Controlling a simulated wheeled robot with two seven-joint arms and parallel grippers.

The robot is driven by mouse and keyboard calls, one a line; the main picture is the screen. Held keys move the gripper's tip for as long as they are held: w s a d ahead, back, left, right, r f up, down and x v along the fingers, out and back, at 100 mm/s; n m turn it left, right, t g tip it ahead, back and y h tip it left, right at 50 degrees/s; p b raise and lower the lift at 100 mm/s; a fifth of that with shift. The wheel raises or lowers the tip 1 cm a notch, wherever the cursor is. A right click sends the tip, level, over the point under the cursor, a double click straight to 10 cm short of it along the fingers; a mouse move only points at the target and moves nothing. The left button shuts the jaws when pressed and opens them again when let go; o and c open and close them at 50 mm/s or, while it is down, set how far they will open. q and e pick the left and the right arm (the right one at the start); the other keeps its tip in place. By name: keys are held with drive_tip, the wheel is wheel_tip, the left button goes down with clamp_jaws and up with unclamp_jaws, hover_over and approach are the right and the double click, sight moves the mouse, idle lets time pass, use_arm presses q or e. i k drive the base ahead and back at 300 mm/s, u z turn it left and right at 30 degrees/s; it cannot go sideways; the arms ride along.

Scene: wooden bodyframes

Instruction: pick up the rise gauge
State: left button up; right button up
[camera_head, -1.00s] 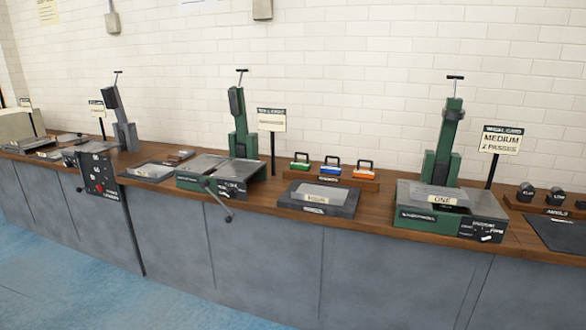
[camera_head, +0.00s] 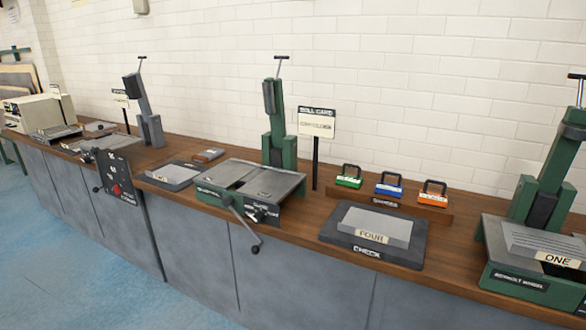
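Three small block gauges with dark handles stand in a row on a wooden rack labelled "GAUGES" (camera_head: 398,209) on the bench. They are a green gauge (camera_head: 348,181), a blue gauge (camera_head: 388,189) and an orange gauge (camera_head: 432,199). Their small labels are too blurred to read, so I cannot tell which one is the rise gauge. Neither of my grippers is in view.
A grey block marked "FOUR" (camera_head: 372,236) lies on a dark "CHECK" plate (camera_head: 392,258) in front of the rack. A green machine with a crank (camera_head: 250,190) stands left; a sign (camera_head: 316,124) stands between. Another green machine (camera_head: 545,190) stands right.

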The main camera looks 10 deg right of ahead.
sight(343, 178)
drive_tip(key=z, duration=0.25)
drive_tip(key=i, duration=1.15)
drive_tip(key=z, duration=0.75)
